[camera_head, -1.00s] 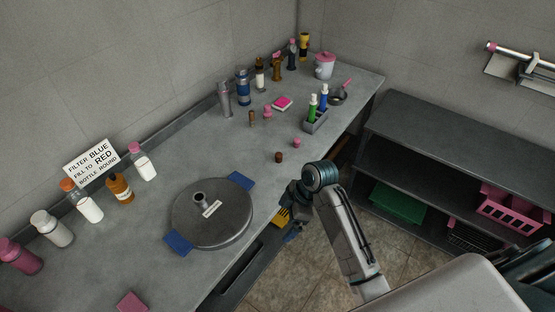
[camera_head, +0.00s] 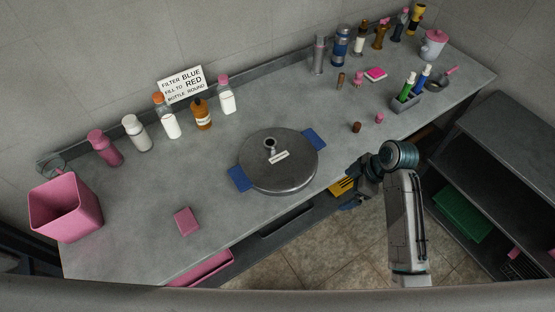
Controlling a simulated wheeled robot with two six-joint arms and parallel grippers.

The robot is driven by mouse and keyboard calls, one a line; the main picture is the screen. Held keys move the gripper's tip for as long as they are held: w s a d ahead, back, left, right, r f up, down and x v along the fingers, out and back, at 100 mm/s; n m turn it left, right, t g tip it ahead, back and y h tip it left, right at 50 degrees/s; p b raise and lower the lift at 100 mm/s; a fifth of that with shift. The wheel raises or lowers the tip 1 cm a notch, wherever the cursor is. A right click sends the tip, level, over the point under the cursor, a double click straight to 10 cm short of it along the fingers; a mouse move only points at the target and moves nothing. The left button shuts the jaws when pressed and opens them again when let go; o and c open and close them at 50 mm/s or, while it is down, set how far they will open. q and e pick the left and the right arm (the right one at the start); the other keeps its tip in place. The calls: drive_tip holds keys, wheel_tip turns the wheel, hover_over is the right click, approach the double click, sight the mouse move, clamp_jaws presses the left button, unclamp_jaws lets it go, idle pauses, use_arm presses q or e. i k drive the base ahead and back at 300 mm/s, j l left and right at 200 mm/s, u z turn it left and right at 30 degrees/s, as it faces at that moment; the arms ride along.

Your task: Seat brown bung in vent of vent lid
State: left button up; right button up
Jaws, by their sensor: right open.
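The brown bung (camera_head: 356,127) stands on the counter, right of the vent lid. The vent lid (camera_head: 290,175) is a round grey metal lid with a white label, lying between two blue pads. Its vent (camera_head: 269,144) is a short upright tube with a dark open top, toward the lid's far left side. My right gripper (camera_head: 345,190) is at the counter's front edge, right of the lid and nearer than the bung. It is open, with yellow and blue parts showing, and is apart from both. My left gripper is not in view.
Near the bung are a pink bung (camera_head: 379,117) and a grey caddy (camera_head: 405,102) with green and blue bottles. Bottles line the wall. A pink bin (camera_head: 65,207) and a pink sponge (camera_head: 187,221) are at left. The counter between lid and bung is clear.

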sight(276, 162)
drive_tip(key=i+l+u, duration=0.1)
drive_tip(key=l, duration=0.25)
drive_tip(key=i+l+u, duration=0.15)
drive_tip(key=l, duration=0.25)
drive_tip(key=i+l+u, duration=0.1)
drive_tip(key=i+l, duration=0.15)
drive_tip(key=i+l+u, duration=0.1)
drive_tip(key=l, duration=0.4)
